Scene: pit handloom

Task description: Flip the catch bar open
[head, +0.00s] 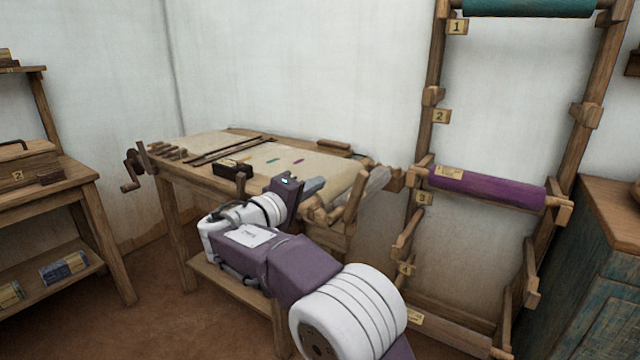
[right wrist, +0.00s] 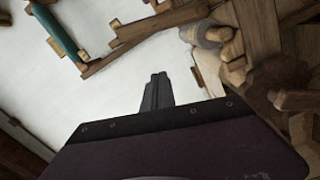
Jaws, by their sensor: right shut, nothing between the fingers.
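The loom (head: 172,179) is a wooden table-like frame with pale cloth (head: 325,166) on its top. At its right end are a pale roll (head: 376,184) and a slanted wooden bar (head: 355,197). I cannot tell for sure which piece is the catch bar. My right gripper (head: 316,186) is shut and empty, in front of the loom's right end and left of the slanted bar. In the right wrist view its shut fingers (right wrist: 157,92) point toward the white wall, with wooden loom parts (right wrist: 262,75) to their right. My left gripper is not in view.
A rack with numbered tags (head: 440,116) stands to the right, holding a purple roll (head: 490,189) and a green roll (head: 525,6). A blue-green cabinet (head: 590,275) is at far right. A shelf table (head: 75,185) stands at left. Floor between is clear.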

